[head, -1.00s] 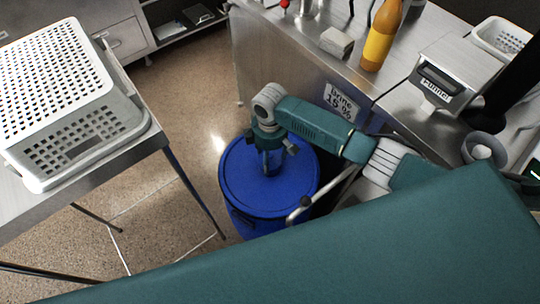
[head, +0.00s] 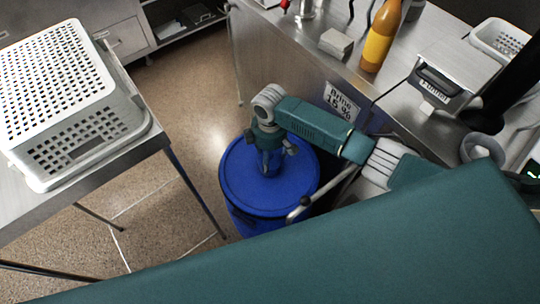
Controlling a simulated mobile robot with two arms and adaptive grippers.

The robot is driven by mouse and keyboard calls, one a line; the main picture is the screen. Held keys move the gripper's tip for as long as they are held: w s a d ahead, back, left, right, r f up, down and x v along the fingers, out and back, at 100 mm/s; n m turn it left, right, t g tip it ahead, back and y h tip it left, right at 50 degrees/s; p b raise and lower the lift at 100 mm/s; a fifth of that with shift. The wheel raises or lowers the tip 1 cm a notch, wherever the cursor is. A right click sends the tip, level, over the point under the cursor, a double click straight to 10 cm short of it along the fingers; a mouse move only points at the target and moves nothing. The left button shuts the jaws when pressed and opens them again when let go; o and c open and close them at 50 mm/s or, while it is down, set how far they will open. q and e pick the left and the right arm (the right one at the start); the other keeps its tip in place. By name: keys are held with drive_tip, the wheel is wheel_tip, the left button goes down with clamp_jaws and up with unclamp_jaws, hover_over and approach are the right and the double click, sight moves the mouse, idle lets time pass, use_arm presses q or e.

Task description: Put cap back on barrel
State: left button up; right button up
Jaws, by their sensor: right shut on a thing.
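The blue barrel (head: 258,222) stands on the floor between the two metal tables. Its round blue cap (head: 240,187) covers the top; from this angle I cannot tell whether it is fully seated. My right gripper (head: 268,168) points down at the middle of the cap and is shut on it, probably at a part hidden by the fingers. My right arm reaches in from the right above the barrel. My left gripper is not in view.
A white perforated basket (head: 98,150) sits on the left metal table (head: 150,150). The right steel counter (head: 300,40) holds an orange bottle (head: 380,45), a white block (head: 336,43) and a scale (head: 436,84). A "Brine 15 %" label (head: 341,102) is on its side. Floor left of the barrel is clear.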

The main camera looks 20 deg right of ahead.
drive_tip(key=shift+p, duration=0.3)
idle(0.5)
drive_tip(key=shift+f, duration=0.15)
idle(0.9)
drive_tip(key=shift+p, duration=0.5)
idle(0.5)
drive_tip(key=o, duration=1.6)
drive_tip(key=shift+o, duration=0.2)
drive_tip(key=shift+r+p, duration=3.55)
drive_tip(key=shift+p, duration=0.25)
